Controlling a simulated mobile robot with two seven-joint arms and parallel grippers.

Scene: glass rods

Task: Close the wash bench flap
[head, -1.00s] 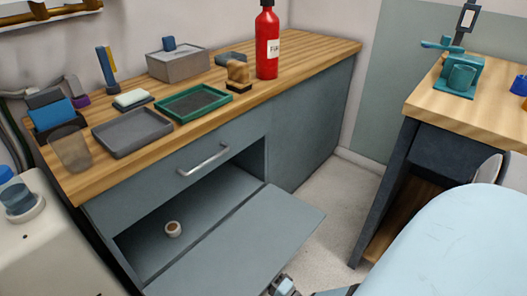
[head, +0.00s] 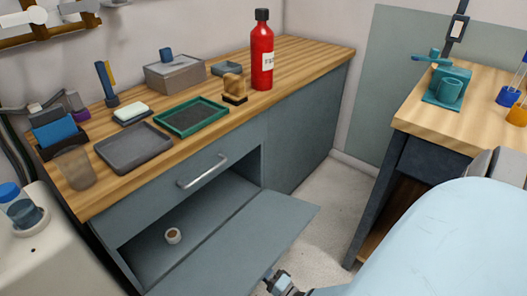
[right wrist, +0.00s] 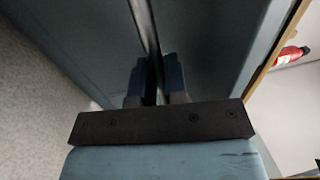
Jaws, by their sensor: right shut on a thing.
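The wash bench flap (head: 240,240) is a grey-blue panel hanging open from the lower front of the bench (head: 300,130). It slopes outward, and the compartment behind it (head: 205,215) is open, with a small cup (head: 173,236) inside. My right gripper (head: 272,277) is at the flap's outer edge, at the bottom of the head view. In the right wrist view, the right gripper (right wrist: 154,82) has its fingers on either side of the thin flap edge (right wrist: 145,30), shut on it. My left gripper is not in view.
A drawer with a metal handle (head: 203,171) sits above the opening. The worktop holds trays (head: 133,147), a red bottle (head: 262,55) and other items. Another bench (head: 460,110) stands at right. Bare floor (head: 325,195) lies between the benches.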

